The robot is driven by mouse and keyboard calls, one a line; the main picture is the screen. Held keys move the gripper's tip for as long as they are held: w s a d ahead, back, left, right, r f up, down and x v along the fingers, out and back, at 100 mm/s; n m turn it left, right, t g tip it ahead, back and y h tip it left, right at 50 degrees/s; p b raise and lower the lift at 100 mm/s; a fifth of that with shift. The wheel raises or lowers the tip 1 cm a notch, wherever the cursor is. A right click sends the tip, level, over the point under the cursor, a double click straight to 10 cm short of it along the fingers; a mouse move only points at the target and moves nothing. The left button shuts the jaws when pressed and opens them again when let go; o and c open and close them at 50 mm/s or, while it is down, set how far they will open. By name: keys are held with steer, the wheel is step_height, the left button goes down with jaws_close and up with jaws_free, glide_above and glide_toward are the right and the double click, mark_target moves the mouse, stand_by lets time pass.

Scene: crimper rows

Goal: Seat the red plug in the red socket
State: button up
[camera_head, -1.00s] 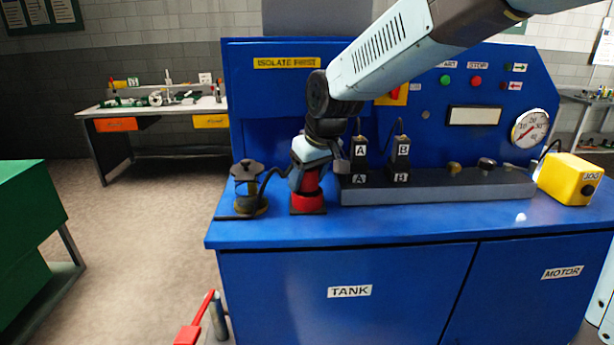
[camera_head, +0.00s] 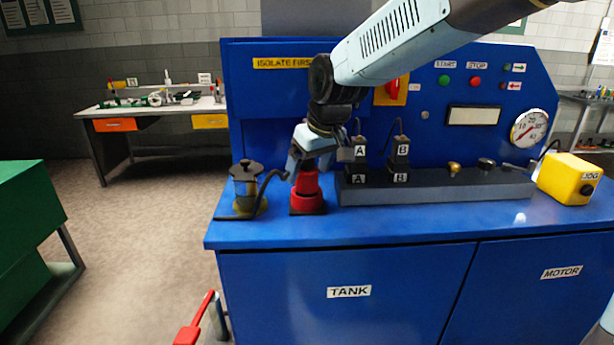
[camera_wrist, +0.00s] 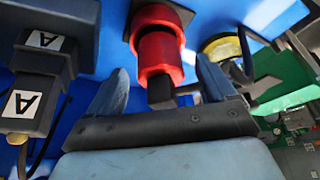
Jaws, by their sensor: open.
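The red plug (camera_head: 307,182) stands upright at the red socket (camera_head: 308,204) on the left part of the blue bench top. Both also show in the wrist view, the plug (camera_wrist: 157,55) nearer and the socket (camera_wrist: 163,14) beyond it. A dark band shows between them; I cannot tell how deep the plug sits. My gripper (camera_head: 309,164) is open above the plug, pointing down. In the wrist view its fingers (camera_wrist: 160,84) are spread on either side of the plug's dark rear end, with gaps showing. The far side of the plug is hidden.
A pot-like part with a dark cap and yellow base (camera_head: 245,190) stands close left of the socket. Right of it, black plugs labelled A (camera_head: 360,152) and B (camera_head: 401,150) stand on a grey block (camera_head: 440,188). The front bench strip is clear.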

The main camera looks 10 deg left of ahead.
steer(key=v, duration=0.9)
steer(key=shift+d+r, duration=0.1)
steer(key=s+d+f+m+t+h, duration=0.1)
steer(key=s+d+m, duration=0.2)
steer(key=d, duration=0.7)
steer(key=s+d+f+m+h, duration=0.1)
steer(key=s+d+f+m, duration=0.1)
steer(key=s+d, duration=0.5)
steer(key=s+d+f+m+t+h, duration=0.1)
steer(key=s+d+m, duration=0.3)
steer(key=d, duration=1)
steer(key=shift+s+d+f+t, duration=0.3)
steer(key=shift+s+d+f, duration=0.1)
steer(key=shift+s+f, duration=0.3)
